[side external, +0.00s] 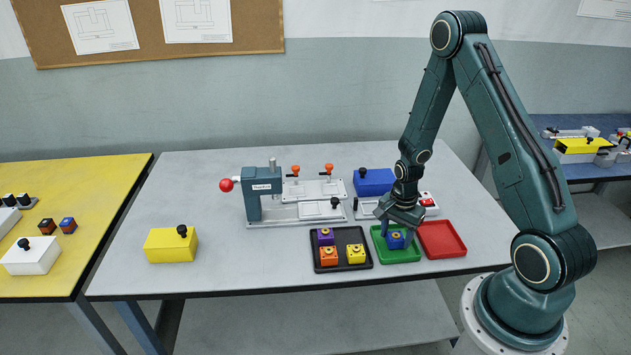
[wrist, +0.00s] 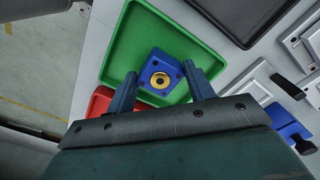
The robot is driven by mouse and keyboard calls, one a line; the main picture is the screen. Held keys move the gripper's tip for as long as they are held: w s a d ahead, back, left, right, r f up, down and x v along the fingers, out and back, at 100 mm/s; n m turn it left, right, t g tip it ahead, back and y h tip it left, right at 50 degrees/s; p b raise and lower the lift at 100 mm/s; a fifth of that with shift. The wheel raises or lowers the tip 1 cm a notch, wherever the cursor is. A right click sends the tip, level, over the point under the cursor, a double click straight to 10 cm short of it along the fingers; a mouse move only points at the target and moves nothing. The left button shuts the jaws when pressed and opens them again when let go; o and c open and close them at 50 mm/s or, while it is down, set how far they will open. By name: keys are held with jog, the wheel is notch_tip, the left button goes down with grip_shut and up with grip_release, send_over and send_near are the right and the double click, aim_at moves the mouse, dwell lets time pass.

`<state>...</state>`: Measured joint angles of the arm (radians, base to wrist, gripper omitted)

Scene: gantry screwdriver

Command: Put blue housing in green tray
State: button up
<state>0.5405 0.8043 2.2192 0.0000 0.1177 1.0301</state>
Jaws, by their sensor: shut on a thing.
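The blue housing (wrist: 161,78) is a small blue block with a brass-coloured ring on top. It is between the fingers of my gripper (wrist: 165,88), which is shut on it. In the wrist view it lies over the green tray (wrist: 122,60). In the side view the blue housing (side external: 396,241) shows within the outline of the green tray (side external: 402,256), below my gripper (side external: 397,228). I cannot tell whether it touches the tray floor.
The red tray (side external: 442,238) adjoins on the right. A black tray (side external: 340,233) on the left holds purple, orange and yellow housings. Behind stand a grey press fixture (side external: 262,195) and a blue box (side external: 374,182). A yellow box (side external: 171,245) stands at left, with free table between.

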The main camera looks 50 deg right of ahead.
aim_at(396, 235)
jog(key=shift+f, duration=0.1)
jog(key=o, duration=1.1)
jog(key=shift+o, duration=0.2)
notch_tip(396, 235, up, 12)
dwell(0.3)
dwell(0.5)
